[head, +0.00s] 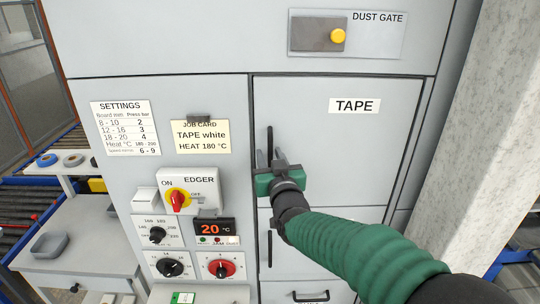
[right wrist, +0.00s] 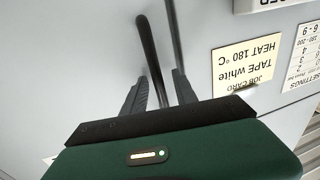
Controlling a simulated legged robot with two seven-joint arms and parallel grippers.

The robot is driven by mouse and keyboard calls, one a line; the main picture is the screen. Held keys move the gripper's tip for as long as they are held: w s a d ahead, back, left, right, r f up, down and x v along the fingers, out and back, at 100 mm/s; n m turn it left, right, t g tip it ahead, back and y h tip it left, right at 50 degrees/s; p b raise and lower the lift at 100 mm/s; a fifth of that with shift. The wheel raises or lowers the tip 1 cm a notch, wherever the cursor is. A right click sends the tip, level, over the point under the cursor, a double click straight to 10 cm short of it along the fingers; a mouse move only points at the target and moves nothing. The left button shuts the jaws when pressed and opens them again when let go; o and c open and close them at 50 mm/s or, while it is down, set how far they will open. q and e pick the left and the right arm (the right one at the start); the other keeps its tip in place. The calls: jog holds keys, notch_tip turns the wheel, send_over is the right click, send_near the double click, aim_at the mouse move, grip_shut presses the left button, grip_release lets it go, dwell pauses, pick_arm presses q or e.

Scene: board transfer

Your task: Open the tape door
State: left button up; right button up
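The tape door (head: 340,150) is a grey panel with a white "TAPE" label. It looks shut, flush with the cabinet front. Its black vertical bar handle (head: 269,140) is near its left edge. My right gripper (head: 270,157) is at the lower part of this handle, fingers pointing at the door. In the right wrist view the handle (right wrist: 148,45) runs down between the two fingers of the gripper (right wrist: 160,80), with gaps seen on both sides, so the fingers are open around it. The handle's lower end is hidden by the gripper. My left gripper is not in view.
Left of the door are the job card (head: 201,136), the edger switch (head: 180,200) and several dials. A lower door with its own handle (head: 270,248) sits beneath. A pale pillar (head: 480,130) stands close on the right. The dust gate (head: 318,33) is above.

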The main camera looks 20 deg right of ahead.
jog(key=shift+a, duration=0.2)
jog(key=c, duration=0.4)
jog(key=shift+c, duration=1.1)
jog(key=shift+d, duration=0.3)
grip_shut()
jog(key=shift+a+f, duration=0.1)
jog(key=shift+f, duration=0.05)
